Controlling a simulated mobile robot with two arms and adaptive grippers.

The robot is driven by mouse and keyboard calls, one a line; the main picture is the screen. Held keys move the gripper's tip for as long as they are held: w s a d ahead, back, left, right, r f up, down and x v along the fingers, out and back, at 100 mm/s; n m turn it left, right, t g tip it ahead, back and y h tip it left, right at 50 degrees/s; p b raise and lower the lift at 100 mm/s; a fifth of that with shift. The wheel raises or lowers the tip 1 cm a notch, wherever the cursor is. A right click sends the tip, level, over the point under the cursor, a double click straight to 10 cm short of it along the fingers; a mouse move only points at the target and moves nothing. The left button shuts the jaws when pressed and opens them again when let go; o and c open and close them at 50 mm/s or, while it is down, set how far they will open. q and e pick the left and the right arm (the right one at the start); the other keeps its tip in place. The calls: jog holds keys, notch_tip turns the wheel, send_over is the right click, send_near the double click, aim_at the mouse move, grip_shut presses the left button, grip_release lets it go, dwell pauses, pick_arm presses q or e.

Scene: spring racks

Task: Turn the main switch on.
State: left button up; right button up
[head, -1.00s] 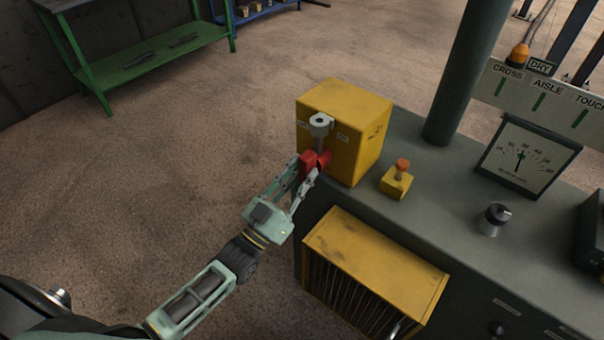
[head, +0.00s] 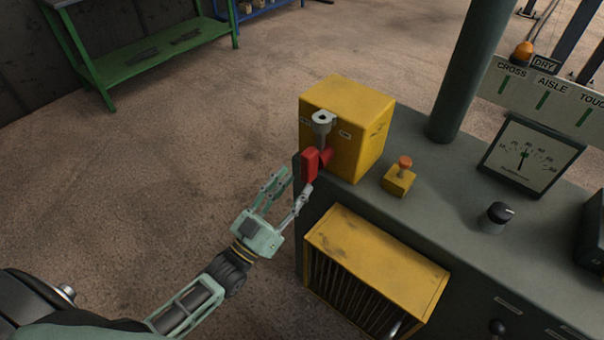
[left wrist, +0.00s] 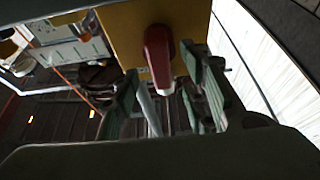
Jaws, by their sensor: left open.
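The main switch is a yellow box (head: 370,125) at the near left corner of the grey desk, with a red handle (head: 310,164) on its front. A grey lug (head: 322,122) sits above the handle between two small labels, too small to read. My left gripper (head: 294,182) is open and empty, just below and left of the handle. In the left wrist view, the red handle (left wrist: 158,55) with its pale tip lies ahead, between the lines of the two fingers (left wrist: 168,95). Contact with the right-hand finger cannot be told. My right gripper is not in view.
A yellow slatted housing (head: 375,262) juts from the desk front, right of my left gripper. An orange-topped button (head: 402,172), black knob (head: 496,216), gauge (head: 528,155) and green post (head: 465,75) stand on the desk. The floor left of it is clear.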

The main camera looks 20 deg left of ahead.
pick_arm(q)
jog(key=v, duration=0.7)
jog(key=shift+s, duration=0.2)
jog(key=shift+a+f, duration=0.1)
jog(key=s+a+f+n+g+y, duration=0.1)
jog(key=s+f+g+y, duration=0.15)
jog(key=f, duration=0.75)
jog(key=s+a+f+g+y, duration=0.1)
jog(key=f+g, duration=0.2)
jog(key=f, duration=0.7)
jog(key=s+a+f+n+g+y, duration=0.1)
jog(key=s+f+g+y, duration=0.15)
jog(key=f, duration=0.75)
jog(key=s+f+g, duration=0.4)
jog(key=s+f, duration=0.2)
jog(key=s, duration=0.3)
jog(key=s+f+g+y+p, duration=0.1)
jog(key=s+f+g, duration=0.3)
jog(key=s+f, duration=0.3)
jog(key=s+f+g, duration=0.4)
jog(key=s+f, duration=0.2)
jog(key=s, duration=0.7)
jog(key=shift+d+f+y+p, duration=0.25)
jog(key=shift+y+p, duration=0.05)
jog(key=shift+p, duration=0.05)
jog(key=shift+s, duration=0.15)
